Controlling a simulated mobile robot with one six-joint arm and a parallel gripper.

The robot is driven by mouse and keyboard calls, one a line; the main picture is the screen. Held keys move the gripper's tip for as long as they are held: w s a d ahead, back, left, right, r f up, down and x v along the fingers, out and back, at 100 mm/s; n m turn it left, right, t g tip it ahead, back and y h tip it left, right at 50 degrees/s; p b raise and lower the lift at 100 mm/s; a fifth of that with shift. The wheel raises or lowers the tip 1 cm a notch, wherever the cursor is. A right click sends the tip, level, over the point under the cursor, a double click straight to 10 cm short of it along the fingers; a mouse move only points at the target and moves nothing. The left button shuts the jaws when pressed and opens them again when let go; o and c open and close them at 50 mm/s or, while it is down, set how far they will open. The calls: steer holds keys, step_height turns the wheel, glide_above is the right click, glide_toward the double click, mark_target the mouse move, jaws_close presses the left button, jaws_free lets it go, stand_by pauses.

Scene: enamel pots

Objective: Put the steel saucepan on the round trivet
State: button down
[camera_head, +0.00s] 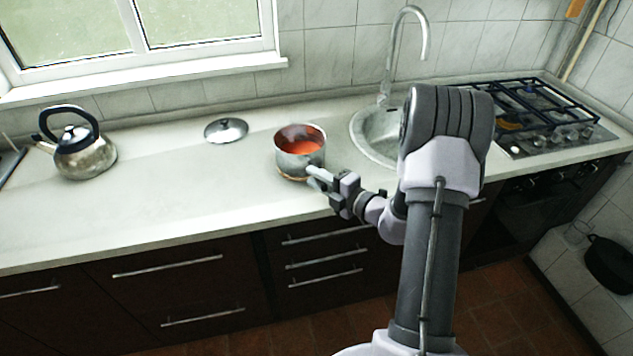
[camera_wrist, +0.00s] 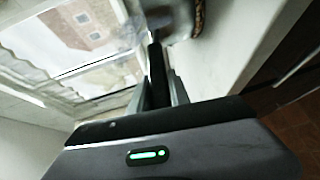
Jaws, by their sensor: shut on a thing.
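The steel saucepan (camera_head: 288,160) is upright above the counter left of the sink, with red-orange contents inside. Part of its grey side shows at the top of the wrist view (camera_wrist: 180,22). A thin brown edge of the round trivet (camera_head: 291,178) shows directly under the saucepan; most of the trivet is hidden. A patterned brown strip of it also shows beside the pan in the wrist view (camera_wrist: 198,18). I cannot tell whether the pan's full weight rests on it. My gripper (camera_head: 322,178) is shut on the saucepan's handle at the pan's front right.
A steel lid (camera_head: 226,130) lies on the counter behind and left of the pan. A kettle (camera_head: 78,150) stands far left. The sink (camera_head: 375,140) with its tall tap is close on the right, and the gas hob (camera_head: 540,115) beyond. The counter (camera_head: 190,190) front left is clear.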

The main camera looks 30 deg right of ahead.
steer(key=shift+r, duration=0.2)
steer(key=c, duration=1.2)
jaws_free()
steer(key=shift+f, duration=0.2)
